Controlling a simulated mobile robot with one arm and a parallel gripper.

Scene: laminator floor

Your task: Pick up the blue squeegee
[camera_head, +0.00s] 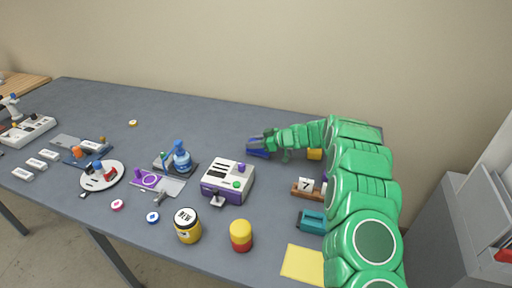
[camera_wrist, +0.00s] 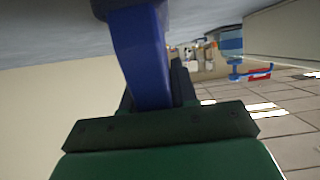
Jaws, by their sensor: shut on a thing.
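The blue squeegee (camera_head: 257,149) is at the back of the grey table, near the wall, at the end of my green arm. My gripper (camera_head: 268,141) is shut on it. In the wrist view the squeegee's blue handle (camera_wrist: 142,58) runs down between the dark fingers of my gripper (camera_wrist: 156,90). Its far end is a darker bar cut off by the top edge. From the head view I cannot tell whether the squeegee touches the table.
A purple and white machine (camera_head: 228,182) stands left of my arm. A yellow block (camera_head: 314,154), a wooden calendar (camera_head: 304,190) and a teal item (camera_head: 312,221) lie close to my arm. A yellow jar (camera_head: 187,226) stands at the front. The table's back left is mostly clear.

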